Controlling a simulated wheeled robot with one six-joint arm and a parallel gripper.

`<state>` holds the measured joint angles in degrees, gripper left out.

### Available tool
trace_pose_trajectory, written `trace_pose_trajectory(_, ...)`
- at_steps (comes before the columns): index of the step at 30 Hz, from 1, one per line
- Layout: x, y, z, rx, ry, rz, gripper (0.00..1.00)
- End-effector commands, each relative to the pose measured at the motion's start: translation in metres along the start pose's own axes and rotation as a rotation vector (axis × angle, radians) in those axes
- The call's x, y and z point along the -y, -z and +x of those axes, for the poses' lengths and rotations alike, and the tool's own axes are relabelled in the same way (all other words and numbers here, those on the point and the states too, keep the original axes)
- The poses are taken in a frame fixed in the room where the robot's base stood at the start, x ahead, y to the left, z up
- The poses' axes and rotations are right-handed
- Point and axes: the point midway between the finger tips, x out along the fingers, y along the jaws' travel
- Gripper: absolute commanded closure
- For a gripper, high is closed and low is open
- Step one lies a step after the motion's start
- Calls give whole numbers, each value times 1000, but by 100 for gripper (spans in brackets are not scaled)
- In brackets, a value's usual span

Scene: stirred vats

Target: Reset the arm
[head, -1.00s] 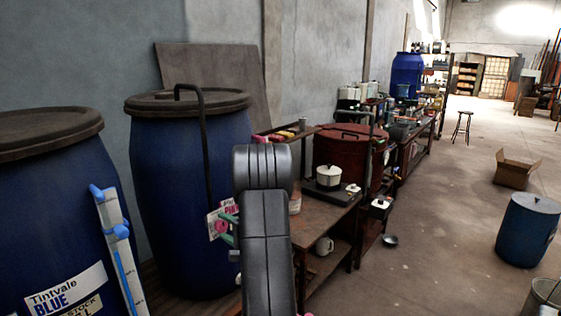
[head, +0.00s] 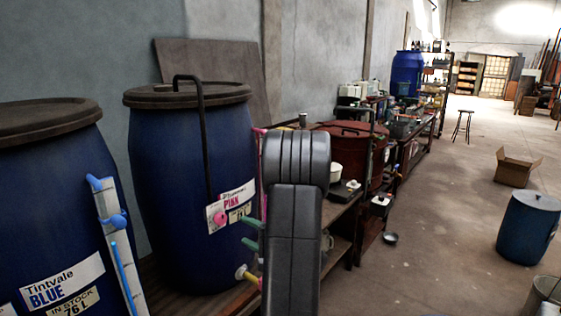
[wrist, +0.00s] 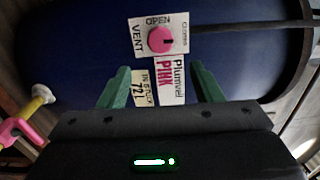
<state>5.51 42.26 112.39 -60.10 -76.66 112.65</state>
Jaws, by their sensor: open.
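My gripper (head: 247,233) is in front of the blue vat (head: 180,190) labelled "Plumvel PINK". My dark arm reaches up in the middle of the head view. In the wrist view, the green fingers of my gripper (wrist: 161,82) stand wide apart with nothing between them. Beyond them are the vat's white label (wrist: 172,82) and the vent plate with a pink knob (wrist: 162,40). The knob's dark mark points toward "CLOSED". My gripper appears apart from the vat and knob. A pink tap handle (wrist: 14,130) and a yellow fitting (wrist: 42,95) show at left.
A second blue vat labelled "Tintvale BLUE" (head: 40,200) stands at left with a gauge (head: 118,240). To the right are a bench, a red drum (head: 347,138) and a white pot.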

Motion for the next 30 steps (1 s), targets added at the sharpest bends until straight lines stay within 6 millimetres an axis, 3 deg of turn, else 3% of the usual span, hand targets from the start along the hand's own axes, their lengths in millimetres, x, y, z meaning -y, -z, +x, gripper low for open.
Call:
trace_pose_trajectory(7, -1, 0, -38, -4, 0, 0, 41)
trace_pose_trajectory(17, 2, -1, 16, 5, 0, 1, 41)
trace_pose_trajectory(30, 3, -2, 104, 5, 1, 0, 41)
